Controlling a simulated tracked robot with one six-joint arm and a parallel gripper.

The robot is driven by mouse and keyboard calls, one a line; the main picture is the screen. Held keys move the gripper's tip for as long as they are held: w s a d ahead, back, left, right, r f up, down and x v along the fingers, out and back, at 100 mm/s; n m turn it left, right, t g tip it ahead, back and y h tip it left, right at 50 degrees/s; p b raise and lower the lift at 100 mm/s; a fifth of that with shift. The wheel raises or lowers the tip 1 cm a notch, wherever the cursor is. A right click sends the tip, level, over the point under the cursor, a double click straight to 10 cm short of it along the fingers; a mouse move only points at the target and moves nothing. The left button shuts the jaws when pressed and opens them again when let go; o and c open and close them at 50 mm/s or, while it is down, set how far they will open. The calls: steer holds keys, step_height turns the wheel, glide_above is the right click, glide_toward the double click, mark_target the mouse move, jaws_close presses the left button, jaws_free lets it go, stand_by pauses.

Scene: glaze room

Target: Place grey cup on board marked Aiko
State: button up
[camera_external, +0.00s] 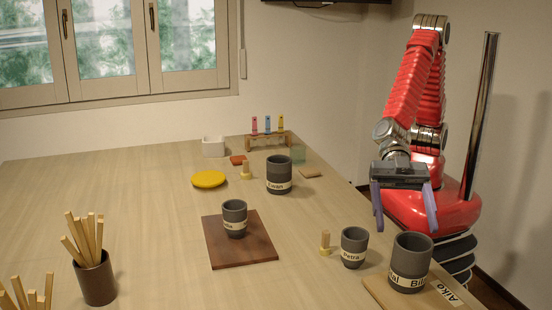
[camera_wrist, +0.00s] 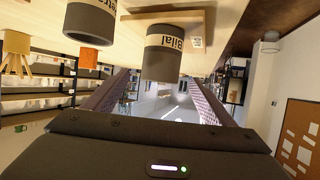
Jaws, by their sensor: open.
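The light wooden board marked Aiko (camera_external: 447,293) lies at the table's front right. A large dark grey cup marked Bilal (camera_external: 410,263) stands upright on it. To its left, off the board, stands a smaller grey cup marked Petra (camera_external: 354,247). A grey cup marked Ewan (camera_external: 279,175) stands farther back. Another grey cup with a partly readable label (camera_external: 234,218) stands on a dark brown board (camera_external: 243,250). My gripper (camera_external: 404,212) is open and empty, above and behind the Bilal cup. In the upside-down wrist view, the Bilal cup (camera_wrist: 162,58) shows beyond the fingers.
A dark pot of sticks (camera_external: 96,277) stands front left. The left-middle table is clear.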

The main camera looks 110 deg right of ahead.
steer(key=w+d+r+m+t+h, duration=0.2)
steer(key=w+d, duration=0.1)
steer(key=d, duration=0.5)
steer(key=w+d+r+m+t+h, duration=0.2)
steer(key=d+r, duration=0.1)
steer(key=d, duration=0.4)
steer(key=w+d+r+m+t+h, duration=0.2)
steer(key=w+d, duration=0.1)
steer(key=d, duration=0.5)
steer(key=s+d+m+g+h, duration=0.1)
steer(key=s+d+m+h, duration=0.3)
steer(key=d, duration=1.1)
steer(key=s+d+f+m+g+h, duration=0.1)
steer(key=s+d, duration=0.4)
steer(key=s, duration=0.5)
steer(key=s+d+f+m+g+h, duration=0.1)
steer(key=s+d+f+m+g, duration=0.1)
steer(key=s+d, duration=0.4)
steer(key=s+g, duration=0.1)
steer(key=s, duration=0.4)
steer(key=shift+s+d+f+g, duration=0.2)
steer(key=shift+s+f+g, duration=0.05)
steer(key=shift+f+g, duration=0.1)
